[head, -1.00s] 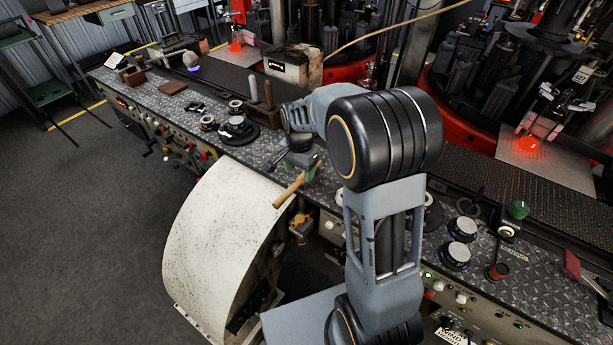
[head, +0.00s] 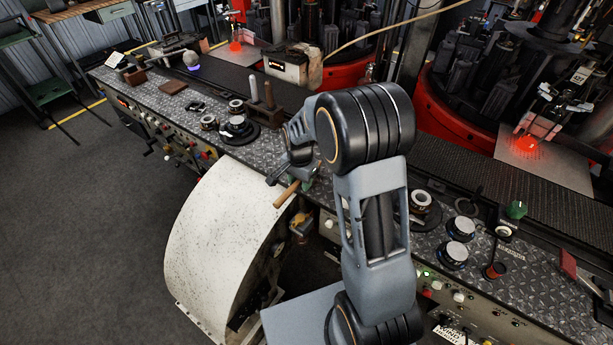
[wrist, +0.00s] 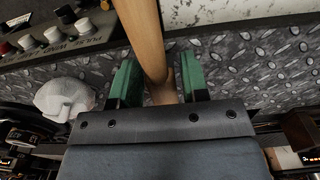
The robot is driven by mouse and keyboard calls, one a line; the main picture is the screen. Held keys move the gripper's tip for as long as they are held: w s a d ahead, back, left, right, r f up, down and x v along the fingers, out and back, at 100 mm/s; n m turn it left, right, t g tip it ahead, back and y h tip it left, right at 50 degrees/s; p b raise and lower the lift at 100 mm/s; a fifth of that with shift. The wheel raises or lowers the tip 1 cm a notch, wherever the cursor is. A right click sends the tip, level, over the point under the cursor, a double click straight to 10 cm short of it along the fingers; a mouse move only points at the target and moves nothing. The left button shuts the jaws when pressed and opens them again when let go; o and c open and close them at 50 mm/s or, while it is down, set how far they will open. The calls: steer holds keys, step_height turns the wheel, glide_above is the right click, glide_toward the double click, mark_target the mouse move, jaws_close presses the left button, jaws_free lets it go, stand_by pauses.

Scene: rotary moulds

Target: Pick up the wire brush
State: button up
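The wooden handle (head: 287,194) that I take for the wire brush sticks out over the front edge of the bench in the head view. Its bristles are hidden, so I cannot confirm what it is. In the wrist view the handle (wrist: 146,38) runs down from the top between the green fingers of my gripper (wrist: 160,82). The fingers stand apart on either side of it, with a visible gap at the right finger. In the head view my gripper (head: 305,182) is low at the bench edge, largely hidden by my arm.
A curved white guard (head: 225,235) stands below the bench edge. A red-handled item (head: 568,264) lies at the right. A whitish lump (wrist: 64,98) lies left of the fingers.

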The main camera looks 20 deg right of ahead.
jaws_close()
steer(key=shift+r, duration=0.15)
steer(key=shift+w+r, duration=0.1)
steer(key=shift+r, duration=0.5)
steer(key=s+d+r+b, duration=0.1)
steer(key=s+r+b, duration=0.1)
steer(key=s+r, duration=0.9)
steer(key=s, duration=0.3)
steer(key=shift+d+r+b, duration=0.25)
steer(key=shift+d+b, duration=0.1)
